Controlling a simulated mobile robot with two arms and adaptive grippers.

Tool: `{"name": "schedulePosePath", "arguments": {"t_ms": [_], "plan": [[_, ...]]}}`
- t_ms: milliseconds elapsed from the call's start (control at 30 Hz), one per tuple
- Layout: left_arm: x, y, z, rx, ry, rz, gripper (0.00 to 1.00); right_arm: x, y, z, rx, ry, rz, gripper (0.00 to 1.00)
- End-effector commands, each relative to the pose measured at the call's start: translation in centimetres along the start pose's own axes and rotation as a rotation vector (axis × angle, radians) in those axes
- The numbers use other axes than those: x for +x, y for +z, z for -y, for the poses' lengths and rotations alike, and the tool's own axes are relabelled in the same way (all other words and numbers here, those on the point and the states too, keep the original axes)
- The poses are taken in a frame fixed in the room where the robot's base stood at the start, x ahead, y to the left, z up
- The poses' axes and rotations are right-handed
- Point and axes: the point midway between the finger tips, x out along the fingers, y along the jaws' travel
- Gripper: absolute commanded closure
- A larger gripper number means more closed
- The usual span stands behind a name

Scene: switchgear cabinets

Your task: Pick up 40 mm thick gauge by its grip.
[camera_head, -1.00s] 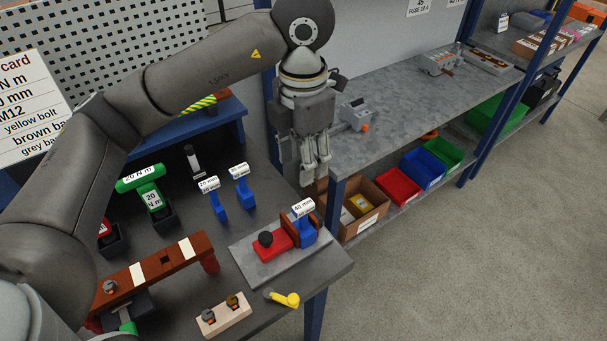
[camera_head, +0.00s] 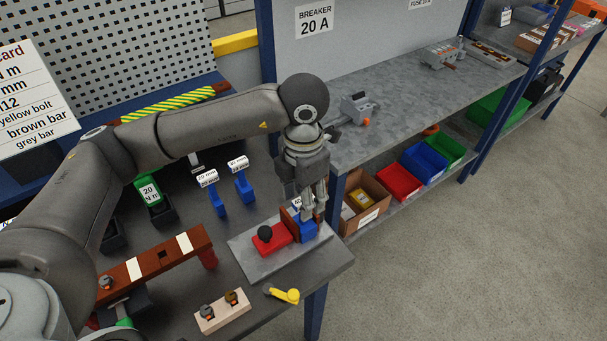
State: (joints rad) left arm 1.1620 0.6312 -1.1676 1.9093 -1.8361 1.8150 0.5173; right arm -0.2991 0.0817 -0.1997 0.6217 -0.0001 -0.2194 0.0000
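The 40 mm gauge (camera_head: 306,231) is a blue block with an upright grip and a white label. It stands on the grey plate (camera_head: 268,262) at the right front of the bench, beside a brown upright piece and a red block with a black knob (camera_head: 268,236). My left gripper (camera_head: 314,212) points down at the top of this gauge, its fingers overlapping the grip and hiding most of the label. I cannot tell whether the fingers are closed on it. Two other blue gauges with white labels, one here (camera_head: 213,190) and one here (camera_head: 243,186), stand further back. My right gripper is not in view.
A brown bar (camera_head: 150,268) with white bands, a wooden block with bolts (camera_head: 222,313) and a yellow-handled tool (camera_head: 285,294) lie at the front. A green 20 N m tool (camera_head: 149,191) stands at left. A shelf (camera_head: 400,100) rises close to the gripper's right.

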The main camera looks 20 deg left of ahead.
Motion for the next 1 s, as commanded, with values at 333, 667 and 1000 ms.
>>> {"name": "schedulePosePath", "arguments": {"t_ms": [333,667,1000], "plan": [[1.6,0.0,0.0,0.000,0.001,0.000,0.55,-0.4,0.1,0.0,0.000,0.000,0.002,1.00],[1.6,0.0,0.0,0.000,0.001,0.000,0.80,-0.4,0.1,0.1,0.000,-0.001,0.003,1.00],[1.4,0.0,0.0,0.001,0.001,0.000,1.00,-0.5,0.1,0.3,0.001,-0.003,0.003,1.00]]}}
